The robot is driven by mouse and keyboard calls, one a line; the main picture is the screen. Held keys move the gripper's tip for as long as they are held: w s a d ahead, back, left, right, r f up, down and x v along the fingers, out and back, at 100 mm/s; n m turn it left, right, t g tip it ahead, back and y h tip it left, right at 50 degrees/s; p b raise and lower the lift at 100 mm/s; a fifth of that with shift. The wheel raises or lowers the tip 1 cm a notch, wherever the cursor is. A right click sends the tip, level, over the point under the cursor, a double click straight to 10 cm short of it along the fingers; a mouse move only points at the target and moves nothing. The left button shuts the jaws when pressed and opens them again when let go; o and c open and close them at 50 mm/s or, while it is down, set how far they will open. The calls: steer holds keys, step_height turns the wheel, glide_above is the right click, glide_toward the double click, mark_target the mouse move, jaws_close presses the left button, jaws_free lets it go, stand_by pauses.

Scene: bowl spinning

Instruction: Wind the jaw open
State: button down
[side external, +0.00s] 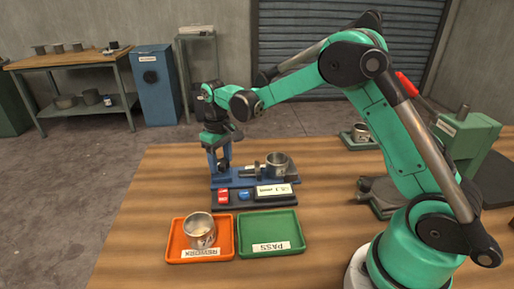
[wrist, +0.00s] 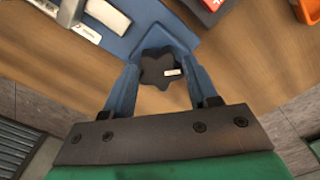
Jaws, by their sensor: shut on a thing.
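A blue vise-like fixture (side external: 292,179) stands on the table, with a grey jaw block (side external: 256,168) and a metal cup (side external: 277,165) on it. The cup sits against or near the jaw; any gap is too small to tell. A black star-shaped knob (wrist: 158,70) with a small white mark is at the fixture's end. My gripper (side external: 222,165) points down at the fixture's left end. In the wrist view my gripper (wrist: 160,85) has its blue fingers on both sides of the knob, shut on it.
A panel with a red switch (side external: 223,196) and a white label fronts the fixture. An orange tray (side external: 175,247) holding a metal cup (side external: 200,230) and an empty green PASS tray (side external: 270,228) lie nearer. A green machine (side external: 470,140) stands right. The table's left is clear.

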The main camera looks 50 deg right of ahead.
mark_target(221, 162)
steer(key=n, duration=0.4)
steer(key=shift+n, duration=1.9)
steer(key=shift+c, duration=1.2)
jaws_free()
steer(key=shift+r, duration=2.85)
